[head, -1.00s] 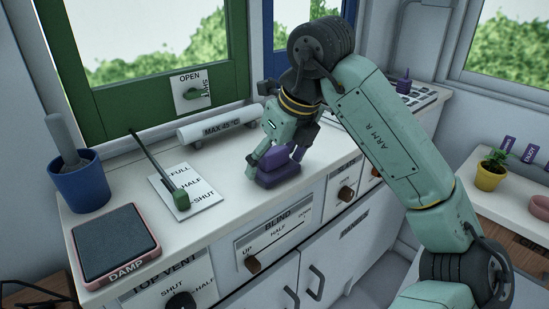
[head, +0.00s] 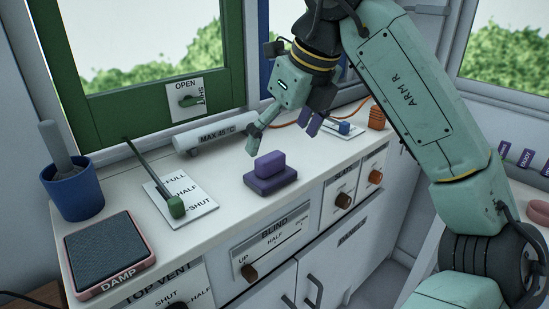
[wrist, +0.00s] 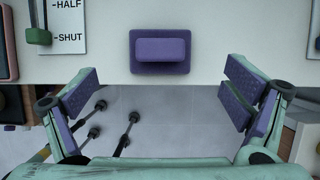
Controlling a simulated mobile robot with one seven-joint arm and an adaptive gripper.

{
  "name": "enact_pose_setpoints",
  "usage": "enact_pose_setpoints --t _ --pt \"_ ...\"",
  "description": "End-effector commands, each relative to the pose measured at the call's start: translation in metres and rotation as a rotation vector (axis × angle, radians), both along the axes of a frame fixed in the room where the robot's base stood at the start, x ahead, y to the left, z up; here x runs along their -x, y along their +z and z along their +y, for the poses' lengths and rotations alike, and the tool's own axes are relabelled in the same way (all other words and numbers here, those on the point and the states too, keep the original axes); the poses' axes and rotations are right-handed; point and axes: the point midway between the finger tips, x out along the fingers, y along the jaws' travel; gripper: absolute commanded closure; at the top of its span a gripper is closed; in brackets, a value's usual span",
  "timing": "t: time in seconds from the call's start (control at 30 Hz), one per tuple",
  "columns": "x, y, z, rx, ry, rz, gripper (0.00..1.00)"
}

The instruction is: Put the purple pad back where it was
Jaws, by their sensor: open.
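The purple pad (head: 271,181), a flat dark base with a raised block on top, lies flat on the white counter near its front edge. It also shows at the top middle of the wrist view (wrist: 160,49). My gripper (head: 284,134) is open and empty, raised above the counter and apart from the pad. In the wrist view its purple-lined fingers (wrist: 161,84) are spread wide, with the pad beyond them and nothing between them.
A lever plate (head: 187,201) marked FULL, HALF, SHUT lies left of the pad. The white MAX 45 °C tube (head: 216,132) lies behind it. A blue pot (head: 73,188) and the DAMP tray (head: 110,281) stand at left. Bare counter surrounds the pad.

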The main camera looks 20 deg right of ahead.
Motion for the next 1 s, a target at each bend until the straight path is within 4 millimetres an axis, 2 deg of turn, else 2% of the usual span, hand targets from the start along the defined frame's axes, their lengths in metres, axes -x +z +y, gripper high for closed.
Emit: enact_pose_setpoints --t 0.1,0.3,1.0 --pt "0.008 0.02 -0.004 0.003 -0.005 -0.001 0.05" --pt "0.014 0.036 -0.006 0.001 -0.002 -0.001 0.05" --pt "0.015 0.037 -0.006 0.001 -0.001 0.0 0.05"
